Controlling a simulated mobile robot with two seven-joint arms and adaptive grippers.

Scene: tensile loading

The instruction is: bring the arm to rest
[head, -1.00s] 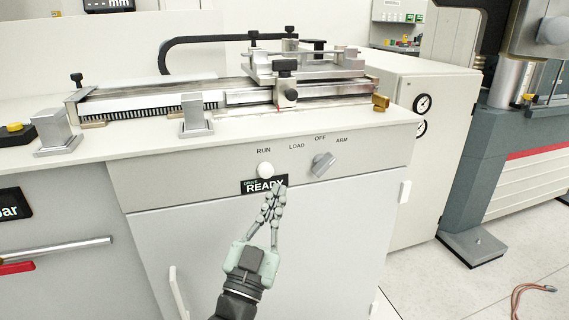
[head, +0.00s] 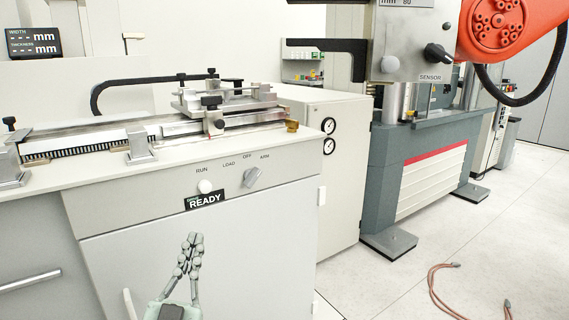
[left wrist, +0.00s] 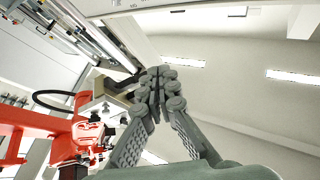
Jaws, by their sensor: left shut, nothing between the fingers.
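My left gripper (head: 192,240) is shut and empty. In the head view it points up in front of the grey cabinet door, below the READY label, apart from the panel. In the left wrist view its closed fingers (left wrist: 160,78) point up, with nothing between them. My right gripper is not in view.
The cabinet panel carries a white button (head: 205,186), a READY sign (head: 205,200) and a grey rotary knob (head: 252,176). A metal slide fixture (head: 220,110) sits on the bench top. A testing machine (head: 400,180) stands right. A cable (head: 440,290) lies on open floor.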

